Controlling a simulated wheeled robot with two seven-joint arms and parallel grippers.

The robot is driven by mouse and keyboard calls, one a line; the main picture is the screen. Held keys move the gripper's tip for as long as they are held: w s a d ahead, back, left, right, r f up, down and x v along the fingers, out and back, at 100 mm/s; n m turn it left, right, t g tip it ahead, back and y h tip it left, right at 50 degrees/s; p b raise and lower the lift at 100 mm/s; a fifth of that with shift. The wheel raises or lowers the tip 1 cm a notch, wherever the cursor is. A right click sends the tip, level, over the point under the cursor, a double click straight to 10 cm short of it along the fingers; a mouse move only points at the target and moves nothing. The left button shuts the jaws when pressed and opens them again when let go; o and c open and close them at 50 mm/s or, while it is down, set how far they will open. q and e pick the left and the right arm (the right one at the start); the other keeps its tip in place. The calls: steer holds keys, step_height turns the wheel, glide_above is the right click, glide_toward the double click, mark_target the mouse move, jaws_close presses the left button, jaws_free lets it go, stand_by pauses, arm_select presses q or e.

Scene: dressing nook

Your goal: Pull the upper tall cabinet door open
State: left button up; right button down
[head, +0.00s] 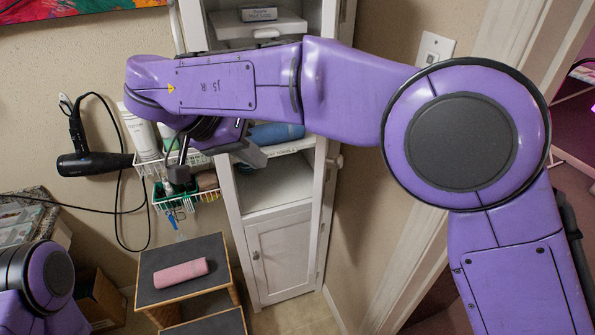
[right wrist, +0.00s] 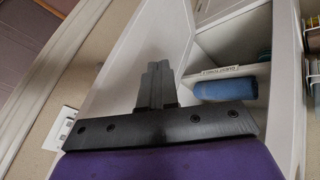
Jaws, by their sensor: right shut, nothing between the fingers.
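The tall white cabinet (head: 232,215) stands at the centre of the head view, its upper compartment uncovered and its shelves showing. The upper door (head: 326,205) stands swung out at the right side, seen nearly edge-on, with a round knob (head: 335,161) on it. In the right wrist view, a broad white panel, apparently this door (right wrist: 135,60), lies behind my right gripper (right wrist: 158,66). That gripper is shut and empty, in front of the cabinet; my wrist partly hides it in the head view. My left gripper is out of view; only part of that arm shows at lower left.
The lower cabinet door (head: 280,255) is closed. A blue rolled towel (head: 275,134) lies on a shelf. A step stool (head: 180,255) with a pink roll (head: 181,273) stands in front on the left. A wire rack (head: 150,168) and hair dryer (head: 95,163) hang on the left wall.

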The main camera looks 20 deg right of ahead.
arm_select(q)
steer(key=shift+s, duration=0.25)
arm_select(e)
steer(key=s+d+f, duration=0.1)
steer(key=d+f, duration=0.6)
steer(key=d, duration=0.1)
steer(key=shift+d, duration=0.4)
